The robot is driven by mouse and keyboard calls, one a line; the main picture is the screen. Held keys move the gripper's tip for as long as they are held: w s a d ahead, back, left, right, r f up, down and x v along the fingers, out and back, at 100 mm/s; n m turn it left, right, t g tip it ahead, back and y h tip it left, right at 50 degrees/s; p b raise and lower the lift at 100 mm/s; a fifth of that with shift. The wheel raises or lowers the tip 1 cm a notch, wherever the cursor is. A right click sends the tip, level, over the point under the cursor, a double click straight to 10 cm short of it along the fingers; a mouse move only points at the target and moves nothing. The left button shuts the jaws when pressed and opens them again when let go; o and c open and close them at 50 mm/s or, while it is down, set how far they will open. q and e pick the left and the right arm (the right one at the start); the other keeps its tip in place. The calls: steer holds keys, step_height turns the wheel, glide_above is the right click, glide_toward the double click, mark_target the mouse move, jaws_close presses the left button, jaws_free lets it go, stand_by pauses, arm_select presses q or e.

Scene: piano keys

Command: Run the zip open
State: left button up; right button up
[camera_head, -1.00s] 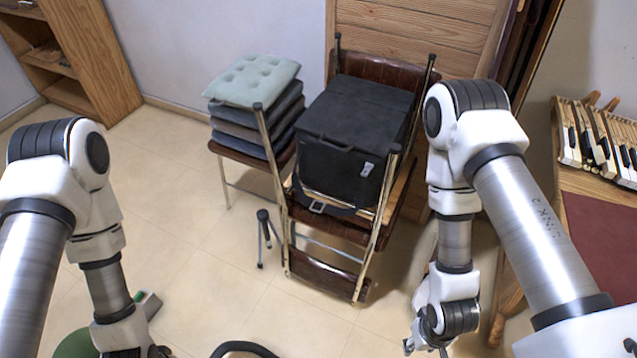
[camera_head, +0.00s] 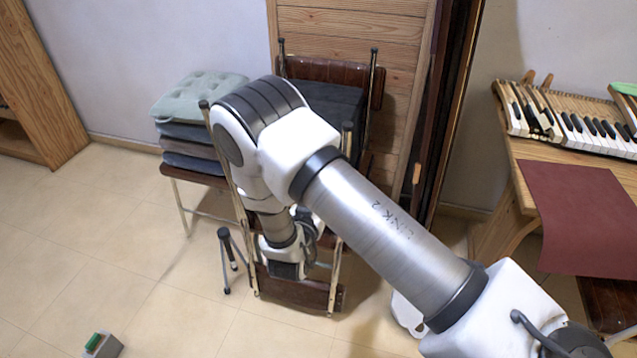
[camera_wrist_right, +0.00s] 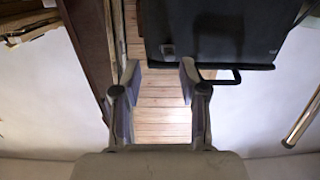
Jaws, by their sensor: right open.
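The right fingers are hidden in the head view. My left gripper is out of view.
Cushions (camera_head: 200,96) are piled on a chair to the left, near a small tripod (camera_head: 225,262). Piano keys (camera_head: 585,130) and a dark red sheet (camera_head: 585,215) lie on a table at right. The left floor is mostly clear.

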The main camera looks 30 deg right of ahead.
steer(key=shift+m+h, duration=0.5)
steer(key=shift+h, duration=0.1)
steer(key=w+d, duration=0.1)
steer(key=w, duration=0.1)
steer(key=w+d+r, duration=0.1)
steer(key=w+d, duration=0.3)
steer(key=shift+w+r, duration=0.15)
steer(key=shift+w, duration=0.1)
jaws_close()
